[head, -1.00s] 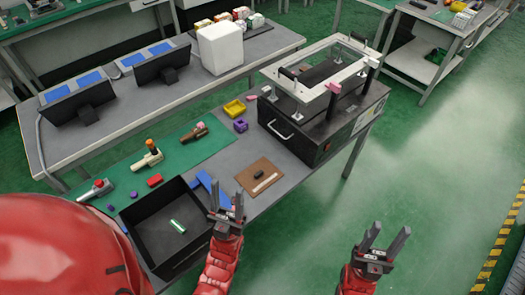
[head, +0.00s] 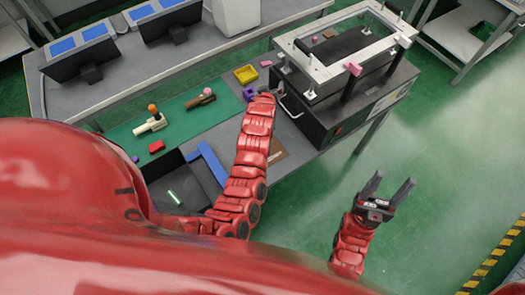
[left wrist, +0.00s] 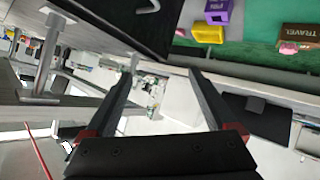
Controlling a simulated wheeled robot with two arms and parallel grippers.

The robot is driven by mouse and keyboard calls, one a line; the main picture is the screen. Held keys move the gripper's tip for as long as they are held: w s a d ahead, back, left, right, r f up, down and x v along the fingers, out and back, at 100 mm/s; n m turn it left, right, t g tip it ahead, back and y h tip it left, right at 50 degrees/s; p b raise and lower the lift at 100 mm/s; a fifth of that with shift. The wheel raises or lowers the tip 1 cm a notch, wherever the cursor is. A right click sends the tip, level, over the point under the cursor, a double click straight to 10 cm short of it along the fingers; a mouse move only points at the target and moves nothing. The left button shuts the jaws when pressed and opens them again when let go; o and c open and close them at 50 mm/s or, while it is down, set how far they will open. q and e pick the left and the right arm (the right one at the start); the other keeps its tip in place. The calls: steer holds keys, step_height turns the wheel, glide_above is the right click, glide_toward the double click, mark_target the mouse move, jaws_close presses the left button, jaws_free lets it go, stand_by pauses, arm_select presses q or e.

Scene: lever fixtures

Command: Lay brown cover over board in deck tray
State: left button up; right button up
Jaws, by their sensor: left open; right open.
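A brown flat sheet (head: 277,153) lies on the grey bench and is mostly hidden behind my left arm. I cannot tell if it is the brown cover. The black deck unit (head: 312,118) stands to its upper right, with a pale frame (head: 302,62) raised over a dark panel (head: 337,46). I cannot make out a board in a tray there. My left gripper (head: 272,91) is near the unit's left front handle. In the left wrist view its fingers (left wrist: 163,66) are apart with nothing between them. My right gripper (head: 387,187) is open and empty above the floor.
A yellow bin (head: 246,74) and a purple block (head: 250,93) stand left of the unit. Lever fixtures (head: 151,121) and a red block (head: 156,146) are on a green mat. A black tray (head: 166,180) and blue piece (head: 208,163) are nearer me.

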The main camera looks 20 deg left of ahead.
arm_select(q)
steer(key=s+d+f+n+g+h, duration=0.2)
steer(key=s+n+g, duration=0.2)
steer(key=s+g, duration=0.9)
steer(key=shift+t, duration=0.5)
steer(key=f+b, duration=0.2)
steer(key=f, duration=0.1)
steer(key=s+f+b, duration=0.1)
steer(key=f, duration=0.2)
steer(key=f+b, duration=0.2)
steer(key=f, duration=0.1)
steer(key=shift+s+b, duration=0.15)
steer(key=shift+b, duration=0.2)
steer(key=shift+f+p, duration=0.4)
steer(key=shift+f, duration=0.95)
steer(key=shift+f+p, duration=0.4)
step_height(320, 180, down, 3)
steer(key=shift+a+r+p, duration=0.1)
steer(key=shift+a+p, duration=0.05)
steer(key=shift+p, duration=0.45)
steer(key=shift+f, duration=0.85)
